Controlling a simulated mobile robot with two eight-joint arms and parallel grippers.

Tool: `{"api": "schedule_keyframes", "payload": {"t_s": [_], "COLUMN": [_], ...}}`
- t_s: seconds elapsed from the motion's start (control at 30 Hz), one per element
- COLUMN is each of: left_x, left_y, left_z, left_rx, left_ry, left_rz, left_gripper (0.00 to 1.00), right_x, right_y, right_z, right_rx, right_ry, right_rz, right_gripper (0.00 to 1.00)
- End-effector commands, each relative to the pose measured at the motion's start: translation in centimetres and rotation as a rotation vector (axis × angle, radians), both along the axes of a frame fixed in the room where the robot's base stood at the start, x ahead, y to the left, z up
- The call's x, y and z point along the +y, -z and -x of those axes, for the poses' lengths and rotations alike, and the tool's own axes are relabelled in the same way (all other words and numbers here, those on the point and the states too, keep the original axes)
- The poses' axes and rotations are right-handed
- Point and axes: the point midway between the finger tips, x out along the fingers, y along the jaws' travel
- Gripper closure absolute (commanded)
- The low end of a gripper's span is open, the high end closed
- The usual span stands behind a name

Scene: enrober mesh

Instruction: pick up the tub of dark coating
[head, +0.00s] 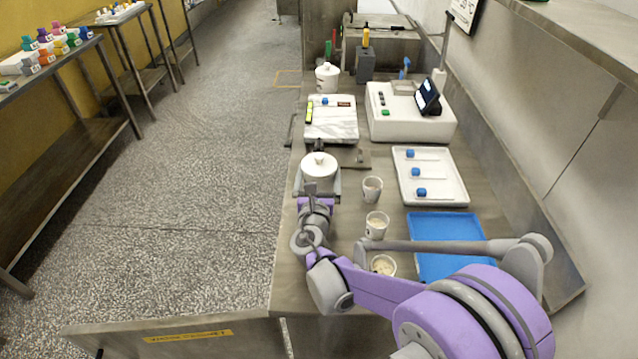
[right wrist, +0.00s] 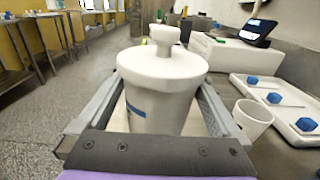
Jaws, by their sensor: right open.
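A white lidded tub (head: 320,166) with a round knob stands on the steel counter; its contents are hidden, so I cannot tell whether it holds dark coating. In the right wrist view the tub (right wrist: 160,82) is upright, with a blue mark on its side. My right gripper (head: 320,186) is open, one finger on each side of this tub; contact is not clear. A second white lidded tub (head: 327,77) stands farther back on the counter, contents also hidden. My left gripper is not in view.
Right of the near tub stand a cup (head: 372,189) and two cups with pale contents (head: 376,225) (head: 383,265). A white tray with blue-handled tools (head: 442,189), a blue tray (head: 462,226), a scale-like plate (head: 331,127) and a white machine (head: 410,122) fill the counter.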

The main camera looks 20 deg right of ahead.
Motion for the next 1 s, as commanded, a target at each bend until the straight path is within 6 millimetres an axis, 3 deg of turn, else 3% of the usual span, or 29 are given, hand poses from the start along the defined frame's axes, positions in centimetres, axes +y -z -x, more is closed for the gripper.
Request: {"api": "schedule_keyframes", "payload": {"t_s": [0.2, 0.73, 1.0], "left_x": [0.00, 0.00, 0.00], "left_y": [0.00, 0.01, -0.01], "left_z": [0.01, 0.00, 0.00], "left_rx": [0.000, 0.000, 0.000], "left_ry": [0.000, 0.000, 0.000], "left_rz": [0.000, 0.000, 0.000], "left_gripper": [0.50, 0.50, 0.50], "right_x": [-0.07, -0.06, -0.07], "right_y": [0.02, 0.02, -0.11], "right_z": [-0.12, -0.10, -0.09], "right_rx": [0.000, 0.000, 0.000], "right_ry": [0.000, 0.000, 0.001], "right_rz": [0.000, 0.000, 0.001], "right_gripper": [0.02, 0.97, 1.00]}}
